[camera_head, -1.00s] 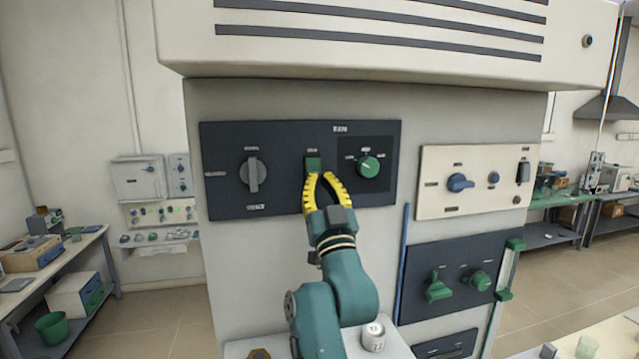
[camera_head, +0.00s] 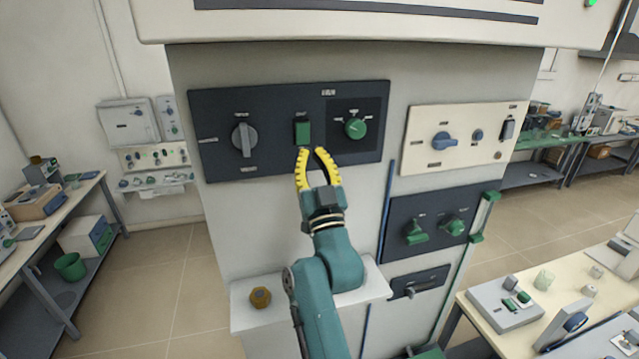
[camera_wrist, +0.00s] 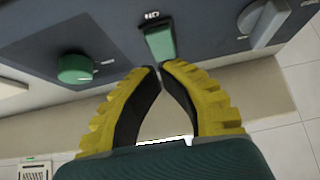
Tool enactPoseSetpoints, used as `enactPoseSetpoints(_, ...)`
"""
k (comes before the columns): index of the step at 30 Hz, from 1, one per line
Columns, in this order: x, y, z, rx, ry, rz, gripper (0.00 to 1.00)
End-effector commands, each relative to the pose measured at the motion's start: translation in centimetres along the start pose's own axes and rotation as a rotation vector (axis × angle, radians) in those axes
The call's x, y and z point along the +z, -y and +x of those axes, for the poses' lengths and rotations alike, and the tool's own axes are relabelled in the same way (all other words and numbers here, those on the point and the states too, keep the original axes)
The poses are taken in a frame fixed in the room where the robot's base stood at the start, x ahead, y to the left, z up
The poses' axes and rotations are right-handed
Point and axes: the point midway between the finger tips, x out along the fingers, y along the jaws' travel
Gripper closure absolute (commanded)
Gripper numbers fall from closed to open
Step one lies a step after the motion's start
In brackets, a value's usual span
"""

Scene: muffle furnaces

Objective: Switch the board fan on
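A dark control panel (camera_head: 222,165) on the furnace front carries a green rocker switch (camera_head: 303,132) between a grey rotary knob (camera_head: 244,139) and a green round knob (camera_head: 355,128). The labels are too small to read surely, so I cannot tell which control is named board fan. My gripper (camera_head: 312,150) has yellow fingers with their tips nearly together, just below the rocker and holding nothing. In the wrist view the rocker (camera_wrist: 160,42) is just beyond the fingertips (camera_wrist: 161,66), with a small gap visible. A green lamp (camera_head: 591,3) on the upper housing is lit.
A cream panel (camera_head: 418,153) with a blue knob and a lower dark panel (camera_head: 397,238) with green handles are to the right. A small shelf (camera_head: 245,317) with a brown hexagonal piece (camera_head: 260,297) juts out below. A bench (camera_head: 470,290) with devices stands at right.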

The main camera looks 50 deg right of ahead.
Motion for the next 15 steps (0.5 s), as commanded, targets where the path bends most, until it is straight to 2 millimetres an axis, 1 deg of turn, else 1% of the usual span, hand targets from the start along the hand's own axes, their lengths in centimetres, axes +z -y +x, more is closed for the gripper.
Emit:
enactPoseSetpoints(1,-0.4,0.1,-0.6,-0.001,0.004,0.001,1.0)
enactPoseSetpoints(2,0.6,0.1,-1.8,-0.001,0.005,0.001,1.0)
enactPoseSetpoints(3,0.9,0.1,-2.7,-0.001,0.003,0.002,1.0)
enactPoseSetpoints(9,2.1,0.1,-7.2,-0.001,0.001,0.001,1.0)
enactPoseSetpoints(12,2.4,0.1,-8.7,-0.001,0.0,0.001,1.0)
enactPoseSetpoints(15,2.6,0.1,-9.6,-0.001,-0.001,0.001,1.0)
